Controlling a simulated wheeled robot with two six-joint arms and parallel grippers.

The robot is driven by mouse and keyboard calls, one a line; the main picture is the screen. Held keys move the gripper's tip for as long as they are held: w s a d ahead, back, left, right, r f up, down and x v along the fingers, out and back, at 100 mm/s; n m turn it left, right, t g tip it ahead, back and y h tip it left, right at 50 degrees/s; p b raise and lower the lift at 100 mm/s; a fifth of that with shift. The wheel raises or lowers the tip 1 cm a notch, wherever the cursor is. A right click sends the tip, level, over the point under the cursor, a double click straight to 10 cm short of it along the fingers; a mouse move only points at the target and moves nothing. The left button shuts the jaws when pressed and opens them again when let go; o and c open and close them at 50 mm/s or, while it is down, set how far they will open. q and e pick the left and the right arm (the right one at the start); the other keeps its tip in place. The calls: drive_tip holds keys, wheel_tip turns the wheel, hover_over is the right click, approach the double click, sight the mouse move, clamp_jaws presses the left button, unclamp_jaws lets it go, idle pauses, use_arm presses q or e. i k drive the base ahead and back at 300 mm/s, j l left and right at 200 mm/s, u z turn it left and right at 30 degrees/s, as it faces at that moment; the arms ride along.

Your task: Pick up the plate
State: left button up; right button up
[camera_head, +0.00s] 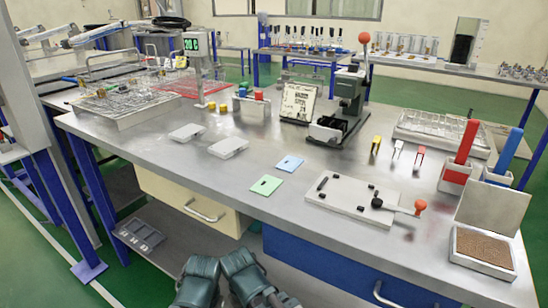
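Two light grey flat plates lie on the steel workbench (110,137): one plate (187,132) at the left and another plate (228,147) just right of it and nearer. They lie flat and apart from each other. A light blue flat piece (289,163) and a light green flat piece (266,185), each with a small dark mark, lie to their right. I cannot tell which piece the task calls the plate. My dark arm parts show at the bottom edge, below the bench's front edge.
A white fixture (338,203) with a red-knobbed lever (420,207) lies at the right front. A press (349,94) stands behind it. A wire-filled tray (128,103) is at the left, a brown-filled box (482,247) at the far right. Bench space around the flat pieces is clear.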

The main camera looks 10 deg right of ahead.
sight(187, 132)
drive_tip(key=k+j+z, duration=0.1)
drive_tip(key=j+z, duration=0.25)
drive_tip(key=k+j+z, duration=0.15)
drive_tip(key=j+z, duration=0.15)
drive_tip(key=k+j+z, duration=0.15)
drive_tip(key=j+z, duration=0.2)
drive_tip(key=k+j+z, duration=0.2)
drive_tip(key=j+z, duration=0.15)
